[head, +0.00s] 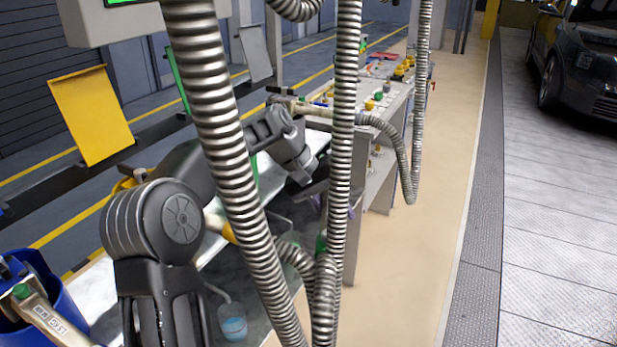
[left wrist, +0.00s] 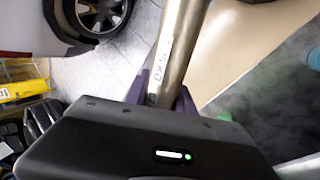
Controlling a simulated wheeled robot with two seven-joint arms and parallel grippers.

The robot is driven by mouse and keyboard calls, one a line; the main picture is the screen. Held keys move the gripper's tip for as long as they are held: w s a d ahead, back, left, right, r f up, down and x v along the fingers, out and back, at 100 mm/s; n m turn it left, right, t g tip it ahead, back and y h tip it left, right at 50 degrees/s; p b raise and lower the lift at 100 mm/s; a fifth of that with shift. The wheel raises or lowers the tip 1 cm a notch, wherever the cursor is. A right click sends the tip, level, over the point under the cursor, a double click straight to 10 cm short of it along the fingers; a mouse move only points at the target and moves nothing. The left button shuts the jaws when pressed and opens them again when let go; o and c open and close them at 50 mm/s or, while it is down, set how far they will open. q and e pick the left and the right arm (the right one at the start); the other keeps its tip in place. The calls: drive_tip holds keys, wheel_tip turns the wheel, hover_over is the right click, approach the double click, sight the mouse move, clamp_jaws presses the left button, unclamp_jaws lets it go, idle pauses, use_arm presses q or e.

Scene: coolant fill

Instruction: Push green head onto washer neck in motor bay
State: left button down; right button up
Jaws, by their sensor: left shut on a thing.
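My left arm reaches in from the left, and its gripper (head: 322,203) is partly hidden behind the hanging corrugated hoses. In the left wrist view the gripper (left wrist: 165,95) is shut on a tan metallic tube (left wrist: 181,45) with dark lettering, between purple fingers. A small green part (head: 320,243) shows below the gripper between two hoses; it seems to be the green head, but its join to the tube is hidden. A translucent container with blue liquid (head: 232,322) stands in the dark bay below. I cannot make out the washer neck or any contact with it. My right gripper is out of view.
Thick corrugated hoses (head: 345,90) hang across the middle of the view. A blue bin (head: 70,300) and a tan green-ended tool (head: 45,318) are at the lower left. A cluttered workbench (head: 375,95) stands behind. The beige floor (head: 420,250) at the right is clear.

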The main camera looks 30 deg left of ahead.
use_arm(q)
drive_tip(key=s+d+f+m+g, duration=0.3)
drive_tip(key=d+f, duration=0.5)
drive_tip(key=d, duration=0.4)
drive_tip(key=s+m, duration=0.1)
drive_tip(key=m, duration=0.1)
drive_tip(key=shift+d+f+m+h, duration=0.2)
drive_tip(key=shift+f+m+h, duration=0.1)
drive_tip(key=shift+m+h, duration=0.1)
